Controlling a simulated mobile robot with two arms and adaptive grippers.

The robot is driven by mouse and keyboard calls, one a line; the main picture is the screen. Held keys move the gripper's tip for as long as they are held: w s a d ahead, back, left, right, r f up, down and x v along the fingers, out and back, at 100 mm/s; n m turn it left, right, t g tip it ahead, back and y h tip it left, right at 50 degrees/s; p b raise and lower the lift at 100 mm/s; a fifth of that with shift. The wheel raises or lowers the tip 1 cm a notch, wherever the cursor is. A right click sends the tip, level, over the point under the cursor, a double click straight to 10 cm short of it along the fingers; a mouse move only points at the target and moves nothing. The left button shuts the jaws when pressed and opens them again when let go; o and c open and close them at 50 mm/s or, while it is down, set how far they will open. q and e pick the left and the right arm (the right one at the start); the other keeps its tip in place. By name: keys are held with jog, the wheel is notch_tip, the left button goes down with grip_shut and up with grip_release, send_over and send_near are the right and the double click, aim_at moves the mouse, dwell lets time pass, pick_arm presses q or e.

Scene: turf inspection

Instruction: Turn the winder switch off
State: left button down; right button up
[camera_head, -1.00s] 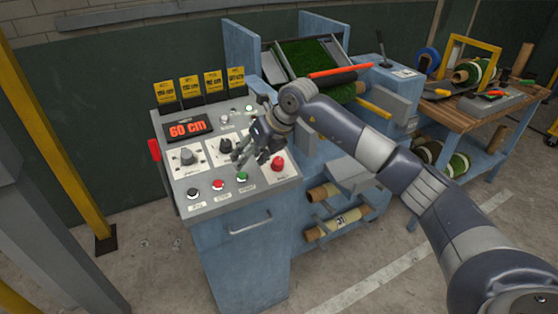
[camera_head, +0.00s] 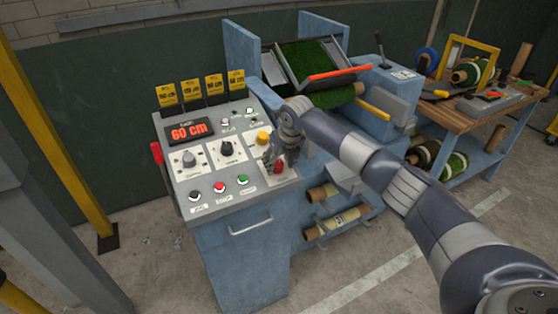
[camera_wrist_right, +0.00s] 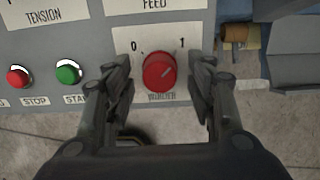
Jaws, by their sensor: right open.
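The winder switch (camera_wrist_right: 159,71) is a red round knob on a white plate marked 0 at left and 1 at right, labelled WINDER. Its pale pointer line tilts up and right, toward the 1. In the head view the red knob (camera_head: 279,167) sits at the right front of the control panel (camera_head: 240,203). My right gripper (camera_wrist_right: 159,75) is open, with one finger on each side of the knob; I cannot tell whether they touch it. In the head view the right gripper (camera_head: 277,160) is over the knob and partly covers its plate. My left gripper is not in view.
Beside the switch are a green START button (camera_wrist_right: 69,72) and a red STOP button (camera_wrist_right: 19,77). Two dark dials (camera_head: 227,148) and a yellow button (camera_head: 263,138) are also close by. A turf roll machine (camera_head: 320,90) stands behind, right of the panel.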

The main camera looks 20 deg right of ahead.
jog(key=shift+w+f, duration=0.1)
jog(key=shift+f, duration=0.25)
jog(key=shift+c, duration=0.6)
jog(key=c, duration=0.9)
jog(key=shift+c, duration=0.2)
